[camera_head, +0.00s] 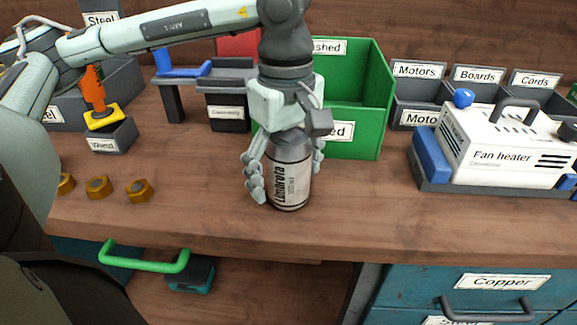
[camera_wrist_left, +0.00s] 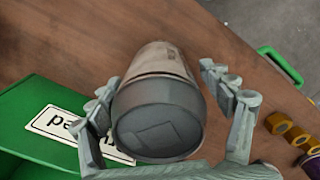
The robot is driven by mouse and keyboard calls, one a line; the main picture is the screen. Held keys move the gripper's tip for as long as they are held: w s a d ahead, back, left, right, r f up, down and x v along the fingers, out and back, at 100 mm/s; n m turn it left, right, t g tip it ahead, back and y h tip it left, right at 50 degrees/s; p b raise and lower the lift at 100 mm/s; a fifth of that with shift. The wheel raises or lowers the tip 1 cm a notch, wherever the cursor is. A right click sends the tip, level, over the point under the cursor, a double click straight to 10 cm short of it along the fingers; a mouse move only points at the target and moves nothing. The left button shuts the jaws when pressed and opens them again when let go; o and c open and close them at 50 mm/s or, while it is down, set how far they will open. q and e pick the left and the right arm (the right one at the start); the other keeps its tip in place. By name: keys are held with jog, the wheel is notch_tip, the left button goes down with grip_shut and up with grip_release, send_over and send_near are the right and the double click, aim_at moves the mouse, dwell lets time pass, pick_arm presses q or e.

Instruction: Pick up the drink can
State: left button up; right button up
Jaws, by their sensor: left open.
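The drink can (camera_head: 290,178) stands upright on the wooden workbench, near the front edge in the head view. It is dark grey on top with a pale printed label. My left gripper (camera_head: 286,182) points down over the can, with one finger on each side of it. In the left wrist view the can (camera_wrist_left: 160,105) sits between the two spread fingers of the open gripper (camera_wrist_left: 168,108). A gap shows beside the right finger there; whether the left finger touches the can, I cannot tell. My right gripper is not in view.
A green bin (camera_head: 372,105) stands right behind the can. A fan heater (camera_head: 505,145) is on the right, on a grey and blue base. Brass nuts (camera_head: 99,187) lie on the left. Labelled grey bins (camera_head: 418,86) line the back. The bench (camera_head: 390,215) is clear right of the can.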

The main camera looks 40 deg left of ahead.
pick_arm(q)
jog(key=shift+f, duration=0.1)
jog(key=c, duration=0.9)
